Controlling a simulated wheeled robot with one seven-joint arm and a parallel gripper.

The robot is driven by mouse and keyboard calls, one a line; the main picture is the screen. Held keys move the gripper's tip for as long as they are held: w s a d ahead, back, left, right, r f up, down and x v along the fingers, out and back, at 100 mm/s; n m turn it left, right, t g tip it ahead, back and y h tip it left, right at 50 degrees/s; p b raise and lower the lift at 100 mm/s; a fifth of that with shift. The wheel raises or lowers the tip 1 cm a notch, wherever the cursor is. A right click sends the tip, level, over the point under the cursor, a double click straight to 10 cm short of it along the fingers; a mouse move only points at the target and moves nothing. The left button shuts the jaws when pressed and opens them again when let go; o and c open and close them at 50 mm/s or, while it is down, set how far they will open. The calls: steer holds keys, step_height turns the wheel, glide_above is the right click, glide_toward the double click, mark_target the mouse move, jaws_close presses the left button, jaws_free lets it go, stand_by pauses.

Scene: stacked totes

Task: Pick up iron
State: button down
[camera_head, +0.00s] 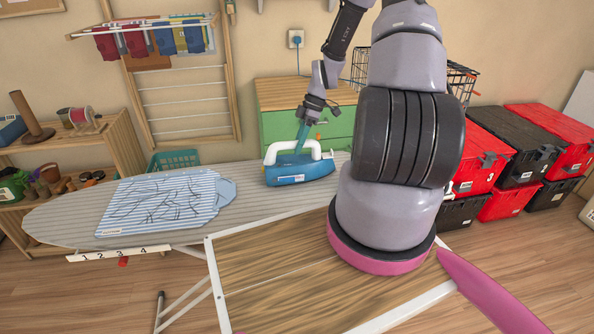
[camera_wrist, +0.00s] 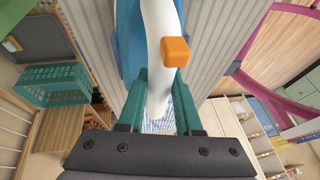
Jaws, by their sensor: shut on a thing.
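The iron (camera_head: 299,168) has a blue body and a white handle and stands on the right part of the ironing board in the head view. My gripper (camera_head: 301,141) comes down on it from above. In the wrist view the teal fingers of my gripper (camera_wrist: 160,100) are shut on the white handle of the iron (camera_wrist: 160,35), one on each side. An orange button shows on the handle. The iron appears to rest on or just over the board; I cannot tell which. Its underside is hidden.
The ironing board (camera_head: 70,222) bears a striped blue shirt (camera_head: 160,203) on its left part. A green drawer cabinet (camera_head: 280,127) stands behind the iron. Red and black totes (camera_head: 525,160) are stacked at the right. A wooden shelf (camera_head: 100,150) stands at the left.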

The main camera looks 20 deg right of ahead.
steer(key=shift+r, duration=0.2)
step_height(320, 180, up, 10)
steer(key=shift+f, duration=0.15)
stand_by(0.4)
steer(key=c, duration=1.3)
jaws_free()
jaws_close()
steer(key=shift+w+a, duration=0.1)
